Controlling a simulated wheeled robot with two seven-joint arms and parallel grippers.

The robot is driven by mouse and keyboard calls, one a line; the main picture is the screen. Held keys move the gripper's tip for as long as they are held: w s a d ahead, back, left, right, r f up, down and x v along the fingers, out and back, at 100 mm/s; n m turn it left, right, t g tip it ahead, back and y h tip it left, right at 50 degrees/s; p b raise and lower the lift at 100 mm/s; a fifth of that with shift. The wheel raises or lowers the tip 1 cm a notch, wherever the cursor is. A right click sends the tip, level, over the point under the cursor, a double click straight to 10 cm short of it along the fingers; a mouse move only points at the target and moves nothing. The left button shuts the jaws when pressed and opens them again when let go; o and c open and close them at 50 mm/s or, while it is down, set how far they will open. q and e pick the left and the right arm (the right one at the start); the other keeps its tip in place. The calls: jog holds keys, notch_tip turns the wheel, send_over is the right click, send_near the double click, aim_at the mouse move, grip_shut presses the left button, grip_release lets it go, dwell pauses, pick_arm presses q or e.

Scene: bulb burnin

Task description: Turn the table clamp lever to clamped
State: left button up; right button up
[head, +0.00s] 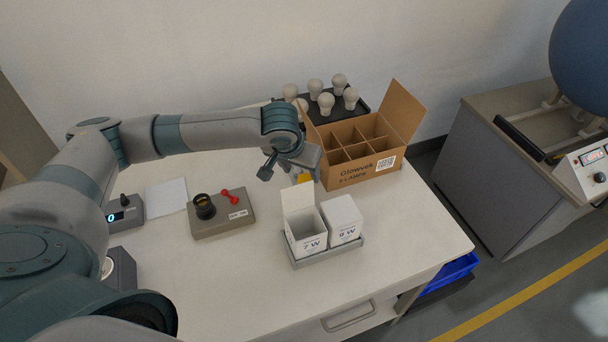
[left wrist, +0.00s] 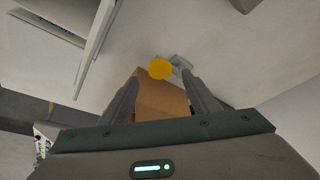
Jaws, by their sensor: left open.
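A yellow round knob (head: 304,178) shows at the table top between the brown carton and the white boxes, partly hidden by my left gripper (head: 300,168). In the left wrist view the yellow knob (left wrist: 160,69) sits beside a small grey metal part (left wrist: 181,63); together they look like the clamp lever. The left gripper (left wrist: 161,80) is open, with the knob just beyond and between its fingertips. Nothing is held. I cannot tell which setting the lever is at. My right gripper is in neither view.
A divided brown carton (head: 358,172) stands behind the gripper, with a dark tray (head: 362,104) of several bulbs behind it. White boxes (head: 346,219) stand in a grey holder (head: 329,254) in front. A grey socket block (head: 222,226) with a red lever (head: 229,197) lies left. The table's right front is clear.

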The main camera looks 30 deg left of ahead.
aim_at(305, 180)
pick_arm(q)
jog(key=shift+p+x, duration=0.35)
jog(key=shift+x, duration=2.35)
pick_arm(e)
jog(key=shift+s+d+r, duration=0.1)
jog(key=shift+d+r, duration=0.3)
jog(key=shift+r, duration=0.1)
pick_arm(q)
grip_shut()
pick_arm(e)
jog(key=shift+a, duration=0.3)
